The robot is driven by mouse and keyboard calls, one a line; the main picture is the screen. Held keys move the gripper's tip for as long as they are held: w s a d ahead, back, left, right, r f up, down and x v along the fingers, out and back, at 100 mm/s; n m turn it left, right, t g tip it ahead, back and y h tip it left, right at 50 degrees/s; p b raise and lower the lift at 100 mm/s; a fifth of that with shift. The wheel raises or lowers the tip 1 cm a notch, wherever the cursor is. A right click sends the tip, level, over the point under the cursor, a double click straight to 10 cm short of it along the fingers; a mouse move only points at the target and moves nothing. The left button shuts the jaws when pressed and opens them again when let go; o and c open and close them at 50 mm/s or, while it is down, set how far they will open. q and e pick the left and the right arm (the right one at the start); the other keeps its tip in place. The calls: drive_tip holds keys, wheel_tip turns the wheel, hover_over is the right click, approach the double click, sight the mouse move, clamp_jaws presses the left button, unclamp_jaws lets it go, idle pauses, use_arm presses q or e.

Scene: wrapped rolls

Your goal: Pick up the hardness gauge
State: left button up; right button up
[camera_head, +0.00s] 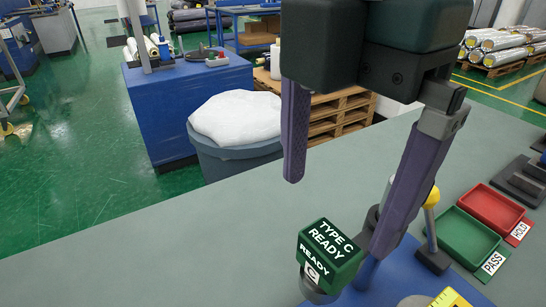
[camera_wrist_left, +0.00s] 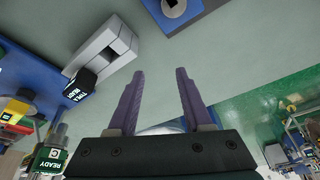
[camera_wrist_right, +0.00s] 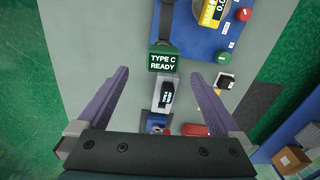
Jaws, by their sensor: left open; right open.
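Two labelled gauge heads show. My right gripper (camera_head: 335,217) is open and empty, above the green box. My left gripper (camera_wrist_left: 161,74) is open and empty; the head view does not show it.
A green PASS tray (camera_head: 467,238) and red HOLD tray (camera_head: 491,208) lie at the right. A yellow-knobbed post (camera_head: 432,198) stands close to my right finger, by a blue base (camera_head: 398,276). The grey table (camera_head: 170,250) is bare at left. A bin (camera_head: 235,152) stands behind.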

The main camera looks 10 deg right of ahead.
sight(331, 241)
drive_tip(key=f, duration=0.3)
drive_tip(key=shift+s+f, duration=0.35)
drive_tip(key=f, duration=0.5)
drive_tip(key=shift+w+d+f, duration=0.15)
drive_tip(key=shift+d+f, duration=0.05)
clamp_jaws()
